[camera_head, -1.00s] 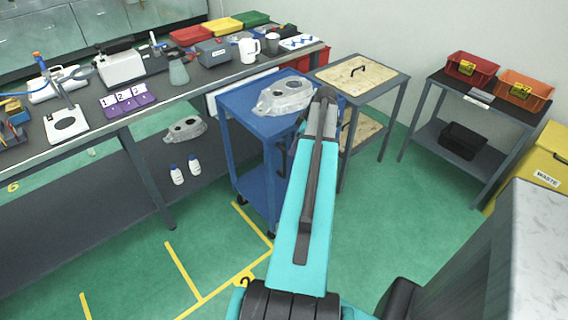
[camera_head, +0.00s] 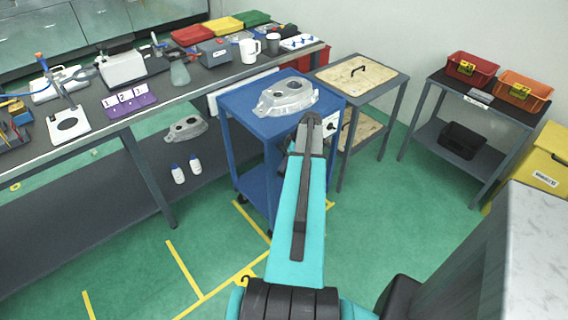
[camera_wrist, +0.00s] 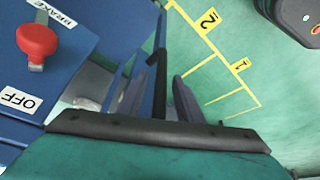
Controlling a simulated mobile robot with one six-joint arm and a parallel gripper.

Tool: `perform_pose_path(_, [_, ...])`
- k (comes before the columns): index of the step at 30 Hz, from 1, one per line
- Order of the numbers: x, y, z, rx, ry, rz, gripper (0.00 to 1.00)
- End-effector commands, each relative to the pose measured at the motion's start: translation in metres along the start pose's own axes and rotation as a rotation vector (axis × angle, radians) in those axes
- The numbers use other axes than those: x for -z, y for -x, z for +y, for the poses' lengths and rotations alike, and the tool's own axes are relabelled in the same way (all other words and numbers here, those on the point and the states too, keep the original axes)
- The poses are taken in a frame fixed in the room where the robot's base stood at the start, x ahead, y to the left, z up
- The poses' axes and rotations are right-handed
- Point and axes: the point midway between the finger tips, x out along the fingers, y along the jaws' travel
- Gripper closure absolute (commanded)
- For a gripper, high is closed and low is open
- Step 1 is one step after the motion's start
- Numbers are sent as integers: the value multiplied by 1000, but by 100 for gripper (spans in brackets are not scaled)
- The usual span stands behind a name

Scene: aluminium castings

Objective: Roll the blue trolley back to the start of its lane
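The blue trolley (camera_head: 240,105) stands against the bench's right end, a grey metal casting (camera_head: 286,96) on its top shelf. In the wrist view, the trolley's blue surface (camera_wrist: 85,50) fills the left side. A dark upright bar, seemingly the trolley's handle (camera_wrist: 159,70), stands between the fingers of my gripper (camera_wrist: 157,92). The fingers are apart, with gaps visible beside the bar.
Yellow lane lines (camera_head: 184,269) mark the green floor, with numbers 2 (camera_wrist: 208,18) and 1 (camera_wrist: 240,65). The floor left of the trolley's front is clear. A side table (camera_head: 385,84) stands close on the right. Two bottles (camera_head: 186,170) sit on the bench's lower shelf.

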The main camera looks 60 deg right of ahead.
Motion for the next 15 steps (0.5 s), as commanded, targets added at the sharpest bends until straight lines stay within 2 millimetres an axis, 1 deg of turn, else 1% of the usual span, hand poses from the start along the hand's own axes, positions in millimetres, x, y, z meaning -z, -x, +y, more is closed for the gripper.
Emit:
perform_pose_path(4, [0, -6, 0, 0, 0, 0, 68])
perform_pose_path(14, [-1, -7, 0, -1, -1, 0, 68])
perform_pose_path(15, [-1, -7, 0, -1, -1, 0, 74])
